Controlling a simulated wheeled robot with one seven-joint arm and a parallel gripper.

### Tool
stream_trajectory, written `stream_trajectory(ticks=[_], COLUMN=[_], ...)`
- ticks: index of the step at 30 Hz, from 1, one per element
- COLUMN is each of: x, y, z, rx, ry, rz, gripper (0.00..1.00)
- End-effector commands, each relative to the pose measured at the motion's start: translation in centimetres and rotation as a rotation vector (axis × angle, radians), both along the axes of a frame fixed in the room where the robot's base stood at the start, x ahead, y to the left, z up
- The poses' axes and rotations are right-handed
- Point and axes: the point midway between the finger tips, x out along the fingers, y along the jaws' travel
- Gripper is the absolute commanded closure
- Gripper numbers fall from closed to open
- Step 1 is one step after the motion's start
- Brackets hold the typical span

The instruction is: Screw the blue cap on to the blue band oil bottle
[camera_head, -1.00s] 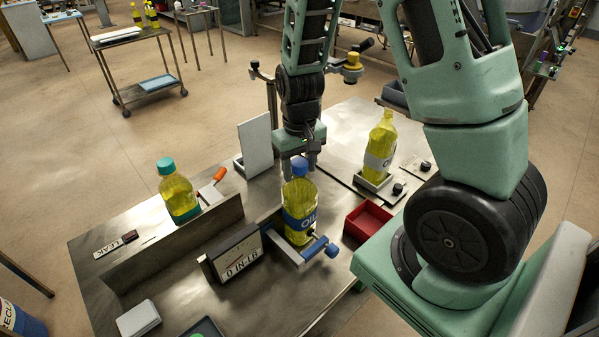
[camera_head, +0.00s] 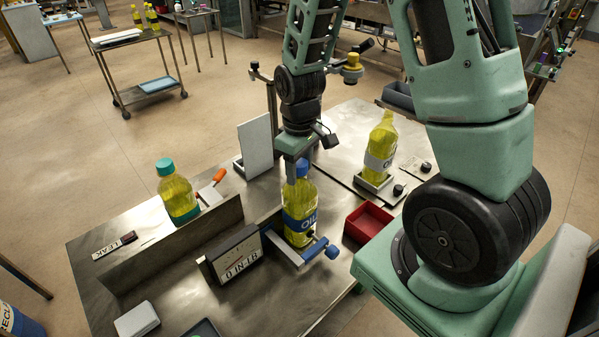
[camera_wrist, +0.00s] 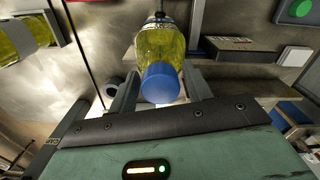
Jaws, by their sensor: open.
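The blue band oil bottle (camera_head: 299,222) stands upright in a blue-handled clamp (camera_head: 304,256) at the bench front. The blue cap (camera_head: 302,169) is on its neck; how tightly it sits cannot be told. In the wrist view the cap (camera_wrist: 161,84) lies between my gripper's two fingers, with the bottle (camera_wrist: 160,42) beyond it. My gripper (camera_head: 295,172) points down over the cap, and one finger partly hides it. The fingers are open, with gaps visible beside the cap in the wrist view (camera_wrist: 160,92).
A readout box (camera_head: 237,260) stands left of the clamp. A teal-capped bottle (camera_head: 178,193) stands behind a metal divider (camera_head: 180,240). An uncapped grey-band bottle (camera_head: 380,148) sits in a holder to the right. A red tray (camera_head: 368,222) and an upright white panel (camera_head: 255,146) are close by.

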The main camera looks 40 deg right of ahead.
Motion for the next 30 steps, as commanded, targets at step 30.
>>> stream_trajectory(ticks=[30], x=[-0.01], y=[0.02], z=[-0.01], rx=[0.0], ry=[0.0], rz=[0.297], gripper=[0.78])
